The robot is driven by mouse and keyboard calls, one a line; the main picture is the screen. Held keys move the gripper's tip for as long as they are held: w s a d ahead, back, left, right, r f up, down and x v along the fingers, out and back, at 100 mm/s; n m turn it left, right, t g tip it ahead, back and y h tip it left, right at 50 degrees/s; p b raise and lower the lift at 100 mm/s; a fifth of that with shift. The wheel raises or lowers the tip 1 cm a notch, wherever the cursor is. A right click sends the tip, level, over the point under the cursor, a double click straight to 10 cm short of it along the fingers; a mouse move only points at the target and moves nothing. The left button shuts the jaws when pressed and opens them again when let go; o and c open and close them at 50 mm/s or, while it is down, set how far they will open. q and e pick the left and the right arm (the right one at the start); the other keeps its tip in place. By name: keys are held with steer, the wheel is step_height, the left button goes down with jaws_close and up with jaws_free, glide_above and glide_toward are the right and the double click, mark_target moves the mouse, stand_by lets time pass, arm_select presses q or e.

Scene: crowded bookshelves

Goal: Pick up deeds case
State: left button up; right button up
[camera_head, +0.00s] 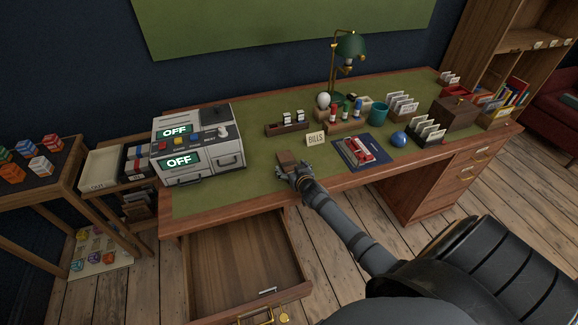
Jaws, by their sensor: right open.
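No readable label marks a deeds case, so I cannot tell which object it is. A small brown block-like item (287,158) lies on the desk's green top near the front edge. My right gripper (293,173) is open, right at the near side of that item; whether they touch is unclear. A larger dark brown box (453,116) stands at the right of the desk, well away from the gripper. My left gripper is not in view.
A grey machine with two OFF displays (197,146) stands at the desk's left. A drawer (245,255) is pulled open below. A BILLS card (316,139), a dark blue folder (360,150), a blue ball (398,139) and a green lamp (349,47) are to the right.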

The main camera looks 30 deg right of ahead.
mark_target(291, 169)
steer(key=shift+s, duration=0.1)
steer(key=shift+c, duration=1.1)
steer(key=c, duration=1.1)
steer(key=shift+r, duration=0.15)
steer(key=shift+c, duration=0.2)
steer(key=shift+r, duration=0.3)
step_height(291, 169, up, 3)
steer(key=shift+s+a, duration=0.15)
steer(key=s+r, duration=0.1)
steer(key=s+a+r, duration=0.1)
steer(key=r, duration=0.1)
steer(key=s+a+r, duration=0.1)
steer(key=shift+a+r+p, duration=0.2)
steer(key=shift+p, duration=0.15)
steer(key=s+a+r, duration=0.4)
steer(key=s+a, duration=0.2)
steer(key=s, duration=0.1)
steer(key=shift+s+r+b, duration=0.3)
steer(key=shift+r+b, duration=0.1)
steer(key=shift+b, duration=0.05)
